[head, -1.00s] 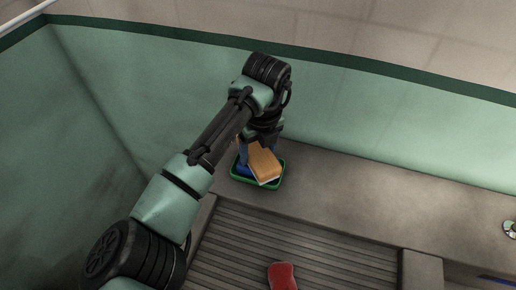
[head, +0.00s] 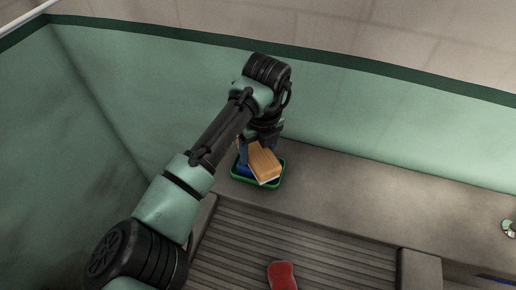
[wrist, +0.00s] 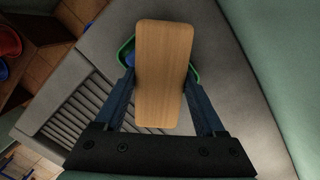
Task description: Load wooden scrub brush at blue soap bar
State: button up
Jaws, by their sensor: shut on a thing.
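The wooden scrub brush (head: 264,162) is a tan block with a pale underside edge. My gripper (head: 257,150) is shut on it, and in the wrist view the brush (wrist: 163,75) lies between the two blue fingers (wrist: 160,92). The brush is over a small green tray (head: 278,183) and looks slightly tilted. The blue soap bar (head: 243,170) is in the tray, partly hidden behind the brush and my fingers; a bit of blue also shows in the wrist view (wrist: 130,59). I cannot tell whether the brush touches the soap.
A ribbed drainboard (head: 320,248) lies in front of the tray, with a red object (head: 282,275) on it. The grey counter (head: 380,196) right of the tray is clear. A green wall (head: 400,130) stands close behind. A red container (wrist: 8,42) shows at the wrist view's left.

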aim_at(258, 151)
jog(key=shift+r+p, duration=3.2)
jog(key=shift+r, duration=0.3)
jog(key=shift+f, duration=0.1)
